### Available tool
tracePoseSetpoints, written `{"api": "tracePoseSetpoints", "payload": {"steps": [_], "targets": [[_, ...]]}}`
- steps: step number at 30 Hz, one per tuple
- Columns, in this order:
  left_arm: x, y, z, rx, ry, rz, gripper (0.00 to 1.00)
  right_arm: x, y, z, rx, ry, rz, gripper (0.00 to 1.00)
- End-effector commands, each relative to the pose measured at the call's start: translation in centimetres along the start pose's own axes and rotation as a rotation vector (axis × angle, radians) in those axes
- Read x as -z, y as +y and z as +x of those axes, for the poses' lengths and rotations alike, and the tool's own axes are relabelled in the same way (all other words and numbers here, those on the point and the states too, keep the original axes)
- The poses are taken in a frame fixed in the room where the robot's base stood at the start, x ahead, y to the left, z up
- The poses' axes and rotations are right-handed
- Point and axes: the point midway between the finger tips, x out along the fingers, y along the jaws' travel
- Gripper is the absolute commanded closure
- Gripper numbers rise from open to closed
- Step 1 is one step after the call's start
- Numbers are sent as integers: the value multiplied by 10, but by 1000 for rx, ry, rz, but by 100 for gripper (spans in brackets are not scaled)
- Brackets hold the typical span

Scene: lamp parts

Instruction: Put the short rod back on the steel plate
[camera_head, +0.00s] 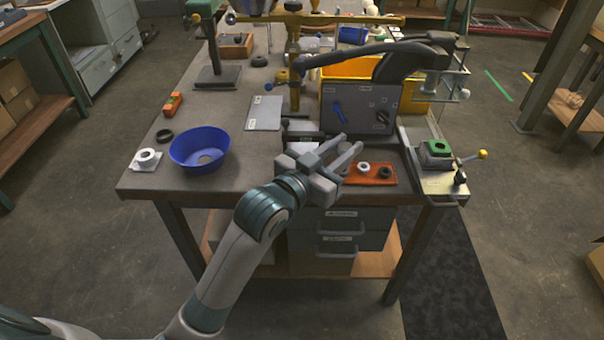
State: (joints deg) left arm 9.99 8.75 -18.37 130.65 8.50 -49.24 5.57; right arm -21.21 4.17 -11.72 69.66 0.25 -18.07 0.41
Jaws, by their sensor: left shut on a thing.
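My left gripper (342,150) is over the front of the workbench, its fingers pointing away to the upper right. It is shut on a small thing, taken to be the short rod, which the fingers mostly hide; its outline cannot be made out. A flat grey plate with small white labels, which looks like the steel plate (265,113), lies on the bench to the left of the gripper and farther back. No rod can be made out on it. My right gripper is not in view.
A blue bowl (199,150) and a white ring part (147,158) stand at the front left. An orange tray (371,173) with small rings lies right of the gripper. A grey control panel (361,110) and a yellow bin (412,96) stand behind. The bench left of the plate is fairly clear.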

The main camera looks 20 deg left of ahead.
Motion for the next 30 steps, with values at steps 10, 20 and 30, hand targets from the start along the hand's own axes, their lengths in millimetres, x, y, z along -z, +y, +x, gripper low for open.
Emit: {"api": "tracePoseSetpoints", "payload": {"steps": [10,20,30], "targets": [[-8,-13,0,2,-2,2,100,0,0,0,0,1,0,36],[-43,-71,0,3,-4,3,100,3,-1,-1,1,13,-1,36],[-69,-115,1,2,0,1,100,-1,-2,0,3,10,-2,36]]}}
